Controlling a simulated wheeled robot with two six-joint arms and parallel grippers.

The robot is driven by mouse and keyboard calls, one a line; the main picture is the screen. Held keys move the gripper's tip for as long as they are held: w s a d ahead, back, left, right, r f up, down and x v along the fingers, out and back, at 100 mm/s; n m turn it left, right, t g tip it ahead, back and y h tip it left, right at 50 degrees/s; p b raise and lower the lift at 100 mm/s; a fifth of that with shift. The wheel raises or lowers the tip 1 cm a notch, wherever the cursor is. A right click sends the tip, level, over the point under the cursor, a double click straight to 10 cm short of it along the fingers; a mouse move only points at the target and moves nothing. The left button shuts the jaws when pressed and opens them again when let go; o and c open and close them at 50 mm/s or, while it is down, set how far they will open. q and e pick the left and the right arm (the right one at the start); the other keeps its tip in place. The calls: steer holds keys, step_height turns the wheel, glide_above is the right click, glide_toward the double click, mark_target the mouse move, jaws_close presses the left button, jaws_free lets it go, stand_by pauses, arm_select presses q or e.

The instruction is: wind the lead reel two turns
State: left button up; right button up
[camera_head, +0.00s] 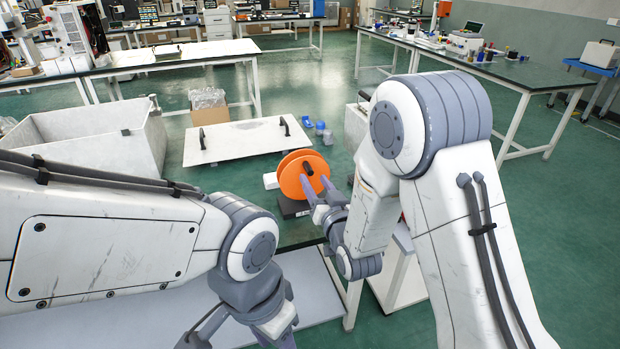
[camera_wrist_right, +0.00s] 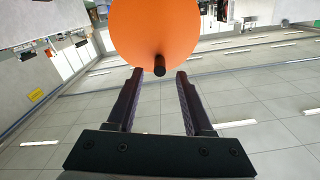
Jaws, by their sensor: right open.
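The lead reel (camera_head: 292,180) is an orange disc standing upright on a dark base (camera_head: 292,208). A short black crank knob (camera_head: 308,168) sticks out from its face. In the right wrist view, the orange reel (camera_wrist_right: 155,30) fills the top middle and its black knob (camera_wrist_right: 159,66) points toward me. My right gripper (camera_head: 317,190) is open close in front of the reel. In the wrist view its two fingers (camera_wrist_right: 159,76) stand either side of the knob's line, with gaps on both sides. My left gripper (camera_head: 285,341) is at the bottom edge, its fingertips cut off.
A white panel with black handles (camera_head: 240,142) lies behind the reel. A large grey bin (camera_head: 85,140) stands at the left, and a cardboard box (camera_head: 209,114) is farther back. A long dark-topped bench (camera_head: 530,76) stands at the right. Green floor is open between them.

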mark_target(311, 174)
steer(key=shift+x, duration=2.1)
jaws_close()
